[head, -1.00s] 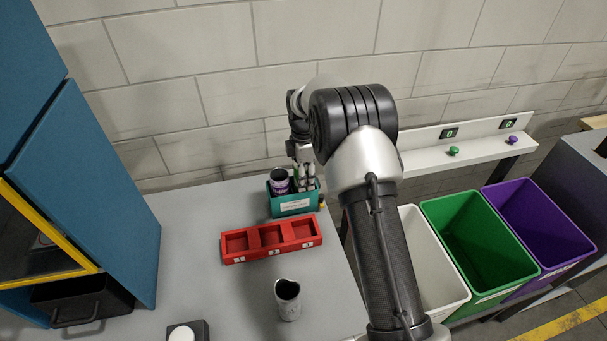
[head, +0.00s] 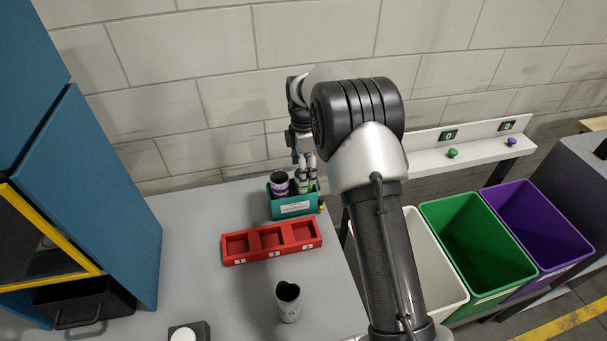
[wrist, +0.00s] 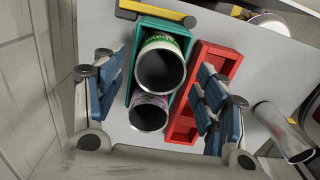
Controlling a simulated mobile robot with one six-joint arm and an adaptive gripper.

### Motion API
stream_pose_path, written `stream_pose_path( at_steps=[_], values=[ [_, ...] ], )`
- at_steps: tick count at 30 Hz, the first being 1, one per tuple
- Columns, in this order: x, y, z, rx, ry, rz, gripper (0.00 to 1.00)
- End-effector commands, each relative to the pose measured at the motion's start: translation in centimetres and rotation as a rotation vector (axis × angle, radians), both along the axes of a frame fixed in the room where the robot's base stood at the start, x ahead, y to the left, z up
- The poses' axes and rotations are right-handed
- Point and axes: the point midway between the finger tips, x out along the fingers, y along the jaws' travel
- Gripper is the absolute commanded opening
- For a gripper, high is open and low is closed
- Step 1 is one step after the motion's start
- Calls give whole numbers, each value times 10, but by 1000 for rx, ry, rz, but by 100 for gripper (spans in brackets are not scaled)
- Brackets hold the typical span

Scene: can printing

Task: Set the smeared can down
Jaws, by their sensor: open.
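My gripper (head: 306,177) is open above the teal box (head: 294,209) at the back of the grey table. In the wrist view its fingers (wrist: 163,95) are spread on either side of a can with a green label (wrist: 162,66), apart from it. That can stands in the teal box (wrist: 135,48), and a little of its green shows in the head view. A can with a purple label (wrist: 149,112) stands beside it, also seen in the head view (head: 280,184). Both cans are open-topped. I cannot make out a smear on either.
A red tray (head: 272,255) with three empty compartments lies in front of the teal box. A grey can (head: 288,301) stands alone nearer the front. White, green (head: 480,245) and purple (head: 540,225) bins stand to the right. A blue cabinet (head: 90,190) borders the left.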

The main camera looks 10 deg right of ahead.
Motion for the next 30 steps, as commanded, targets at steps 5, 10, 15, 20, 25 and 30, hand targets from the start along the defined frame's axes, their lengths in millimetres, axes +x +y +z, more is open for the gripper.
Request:
stream_pose_path(
  at_steps=[5,10,15,20,25,30],
  values=[
    [1,0,45,0,-3,0,66],
    [0,0,73,0,-1,0,66],
    [0,0,88,0,0,-3,66],
    [-12,1,115,0,-23,-73,66],
    [-52,5,171,8,-77,-271,66],
    [-106,10,218,31,-134,-499,66]
  ],
)
